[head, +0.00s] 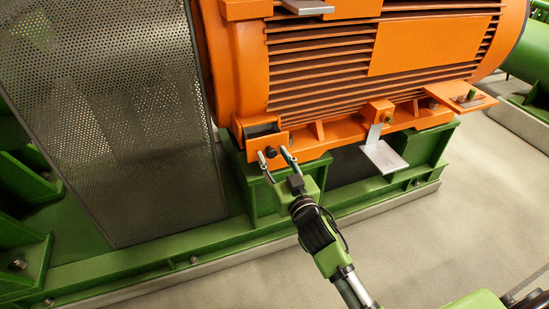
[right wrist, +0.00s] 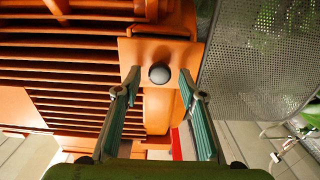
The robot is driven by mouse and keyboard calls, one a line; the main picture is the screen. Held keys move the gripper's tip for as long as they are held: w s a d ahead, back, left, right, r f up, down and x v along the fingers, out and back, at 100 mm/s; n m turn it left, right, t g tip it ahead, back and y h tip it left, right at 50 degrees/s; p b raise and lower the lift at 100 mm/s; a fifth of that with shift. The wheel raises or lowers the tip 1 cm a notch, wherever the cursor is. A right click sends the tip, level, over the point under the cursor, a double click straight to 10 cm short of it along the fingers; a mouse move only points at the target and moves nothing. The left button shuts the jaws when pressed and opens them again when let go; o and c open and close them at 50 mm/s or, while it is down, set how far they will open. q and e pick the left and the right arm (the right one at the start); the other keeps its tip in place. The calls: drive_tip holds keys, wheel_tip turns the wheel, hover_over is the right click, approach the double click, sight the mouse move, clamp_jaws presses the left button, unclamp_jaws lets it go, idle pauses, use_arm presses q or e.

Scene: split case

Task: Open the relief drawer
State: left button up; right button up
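The relief drawer (head: 281,140) is an orange box low on the left end of the orange motor. Its flat front plate carries a dark round knob (head: 270,152). A dark gap shows behind the top of the plate in the head view. In the right wrist view, the plate (right wrist: 135,50) faces me and the grey knob (right wrist: 159,73) sits between the fingertips. My right gripper (head: 273,157) is open, one finger on each side of the knob, with space between each finger and the knob (right wrist: 158,92). My left gripper is not in view.
A perforated metal guard (head: 120,120) stands close to the left of the drawer. A grey plate (head: 384,157) on an orange bracket juts out to the right. The green base frame (head: 270,205) runs below. The floor (head: 440,240) in front is clear.

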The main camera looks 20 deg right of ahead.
drive_tip(key=shift+s, duration=0.25)
drive_tip(key=s, duration=1.1)
drive_tip(key=shift+s+d, duration=0.25)
